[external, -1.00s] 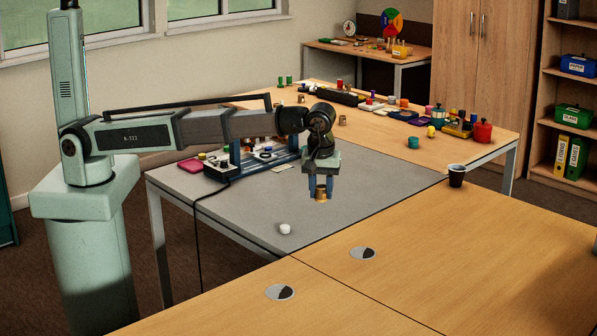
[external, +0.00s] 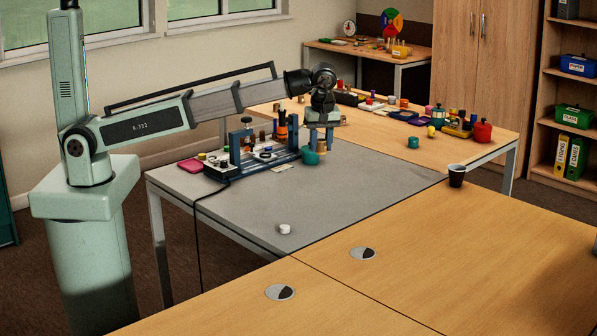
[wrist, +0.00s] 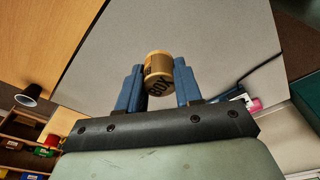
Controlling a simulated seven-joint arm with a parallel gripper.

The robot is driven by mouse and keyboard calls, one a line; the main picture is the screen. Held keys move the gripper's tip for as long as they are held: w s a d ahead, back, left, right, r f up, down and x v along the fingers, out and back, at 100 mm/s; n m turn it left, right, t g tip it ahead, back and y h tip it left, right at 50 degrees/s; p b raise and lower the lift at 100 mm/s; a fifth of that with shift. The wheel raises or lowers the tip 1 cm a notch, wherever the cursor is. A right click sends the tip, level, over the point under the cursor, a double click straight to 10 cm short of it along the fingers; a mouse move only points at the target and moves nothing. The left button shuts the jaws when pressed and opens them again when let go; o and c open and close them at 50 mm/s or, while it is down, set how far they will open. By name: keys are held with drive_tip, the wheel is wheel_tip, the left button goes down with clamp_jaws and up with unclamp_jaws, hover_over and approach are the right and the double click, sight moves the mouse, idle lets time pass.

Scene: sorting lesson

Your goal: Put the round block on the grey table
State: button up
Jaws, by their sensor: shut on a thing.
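My gripper (external: 321,146) is shut on a round, tan-gold cylindrical block (external: 321,142). In the wrist view the block (wrist: 158,66) sits between the two blue fingers of my gripper (wrist: 159,82), with dark lettering on its side. It is held in the air near the far end of the grey table (external: 370,195). The grey surface (wrist: 115,50) also fills the middle of the wrist view. The exact height of the block above the table is hard to tell.
A small white piece (external: 285,229) stands near the grey table's front edge. A blue apparatus (external: 250,158) is to the left of my gripper, with a teal round thing (external: 310,157) beside it. A black cup (external: 456,175) stands at right. The middle of the grey table is clear.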

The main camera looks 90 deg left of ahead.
drive_tip(key=s+a+n, duration=0.3)
drive_tip(key=s+a, duration=0.3)
drive_tip(key=a, duration=0.7)
drive_tip(key=s+a+n+g+h, duration=0.1)
drive_tip(key=s+a+n, duration=0.2)
drive_tip(key=s+a, duration=0.7)
drive_tip(key=s+a+n, duration=0.3)
drive_tip(key=a, duration=1.3)
drive_tip(key=s+a+n, duration=0.3)
drive_tip(key=s+a, duration=0.4)
drive_tip(key=s, duration=0.4)
drive_tip(key=s+a+n, duration=0.4)
drive_tip(key=s+a, duration=0.4)
drive_tip(key=s, duration=0.4)
drive_tip(key=shift+h, duration=0.4)
drive_tip(key=shift+f, duration=10.5)
drive_tip(key=shift+f, duration=0.1)
drive_tip(key=o, duration=1)
